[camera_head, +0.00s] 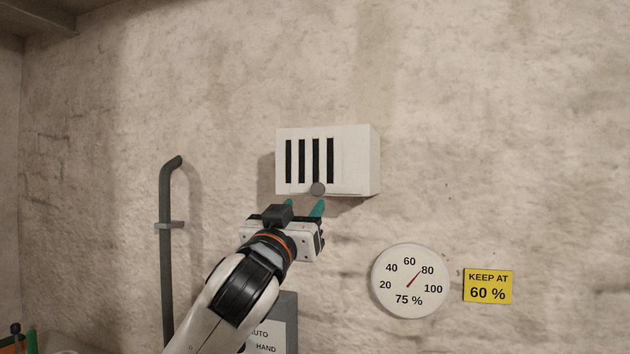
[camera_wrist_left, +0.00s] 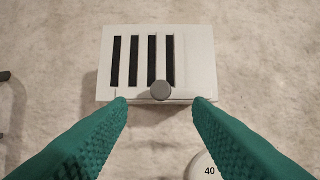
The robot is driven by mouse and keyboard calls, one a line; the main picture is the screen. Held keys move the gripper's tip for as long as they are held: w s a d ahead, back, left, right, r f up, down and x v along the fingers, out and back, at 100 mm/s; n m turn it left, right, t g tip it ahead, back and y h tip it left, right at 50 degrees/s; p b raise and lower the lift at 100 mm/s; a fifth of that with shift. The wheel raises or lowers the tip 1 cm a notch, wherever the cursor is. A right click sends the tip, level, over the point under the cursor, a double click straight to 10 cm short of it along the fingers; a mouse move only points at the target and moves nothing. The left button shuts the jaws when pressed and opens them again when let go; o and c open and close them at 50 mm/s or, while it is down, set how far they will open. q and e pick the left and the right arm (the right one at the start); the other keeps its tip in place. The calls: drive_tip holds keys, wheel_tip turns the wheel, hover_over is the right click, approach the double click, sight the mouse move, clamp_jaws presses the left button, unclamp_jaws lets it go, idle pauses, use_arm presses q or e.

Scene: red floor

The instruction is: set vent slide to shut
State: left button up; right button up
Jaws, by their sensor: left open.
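The vent (camera_head: 355,160) is a white box on the wall with several dark slots showing open. Its slide has a round grey knob (camera_head: 318,188) at the lower edge, right of the middle in the left wrist view (camera_wrist_left: 160,90), below the rightmost slot. My left gripper (camera_head: 304,207) is open and empty, just below the vent and pointing up at it. In the left wrist view its green fingers (camera_wrist_left: 160,108) stand on either side of the knob, with clear gaps. I cannot tell the depth left to the knob. My right gripper is not in view.
A round dial (camera_head: 411,281) reads 75 % at the lower right, beside a yellow sign (camera_head: 488,286) saying KEEP AT 60 %. A grey pipe (camera_head: 166,255) runs up the wall at the left. A grey box (camera_head: 288,312) labelled AUTO and HAND is partly behind my left arm.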

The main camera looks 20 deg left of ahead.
sight(316, 190)
use_arm(q)
drive_tip(key=p+x, duration=0.2)
drive_tip(key=x, duration=0.4)
drive_tip(key=shift+r, duration=0.2)
drive_tip(key=shift+w+r+p, duration=0.15)
drive_tip(key=shift+w+p, duration=0.25)
drive_tip(key=shift+w, duration=0.3)
drive_tip(key=shift+c, duration=0.6)
clamp_jaws()
